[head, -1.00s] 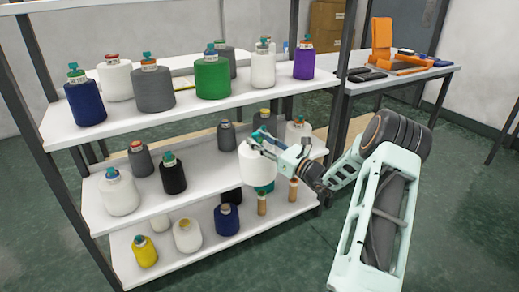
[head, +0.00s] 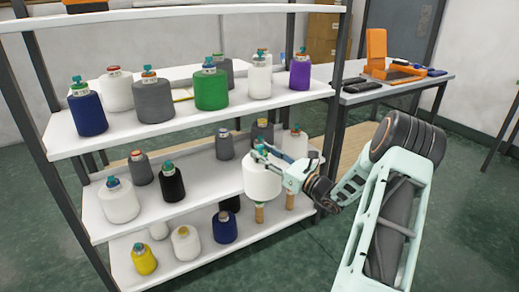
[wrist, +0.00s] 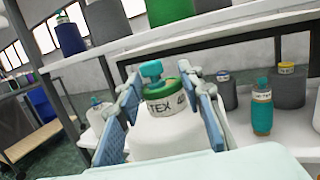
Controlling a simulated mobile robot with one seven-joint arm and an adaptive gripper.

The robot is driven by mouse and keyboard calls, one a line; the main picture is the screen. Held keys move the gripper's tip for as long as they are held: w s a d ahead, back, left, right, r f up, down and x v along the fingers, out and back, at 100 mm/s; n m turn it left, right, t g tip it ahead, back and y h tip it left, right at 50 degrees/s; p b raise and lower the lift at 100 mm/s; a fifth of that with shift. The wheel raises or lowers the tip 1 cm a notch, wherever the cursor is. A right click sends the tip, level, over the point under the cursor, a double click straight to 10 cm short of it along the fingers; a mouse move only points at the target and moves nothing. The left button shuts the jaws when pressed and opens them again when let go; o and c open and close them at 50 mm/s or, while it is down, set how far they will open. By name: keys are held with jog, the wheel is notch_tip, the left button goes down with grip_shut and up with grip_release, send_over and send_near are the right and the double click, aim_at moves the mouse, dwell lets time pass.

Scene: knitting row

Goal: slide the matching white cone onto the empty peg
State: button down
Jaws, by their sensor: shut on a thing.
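My gripper (head: 263,154) is shut on the neck of a white cone (head: 261,182), which has a green ring and a teal cap. In the wrist view, the blue finger pads of my gripper (wrist: 165,110) flank the labelled neck of the white cone (wrist: 165,138). In the head view the cone hangs upright in front of the middle shelf's edge. A wooden peg (head: 259,214) on the lower shelf shows directly below it. A second bare peg (head: 291,197) stands to the right.
The top shelf (head: 180,122) holds several coloured cones. A black cone (head: 171,185) and white cone (head: 119,201) stand left on the middle shelf. A blue cone (head: 224,226) is close left of the peg. A teal spool (wrist: 262,110) stands right in the wrist view.

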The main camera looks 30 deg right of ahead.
jog(key=s+d+r+p, duration=0.1)
jog(key=s+r, duration=0.2)
jog(key=s, duration=0.9)
jog(key=s+d+r+p, duration=0.1)
jog(key=s+r+p, duration=0.1)
jog(key=s, duration=1)
jog(key=shift+r, duration=0.8)
jog(key=shift+a, duration=0.15)
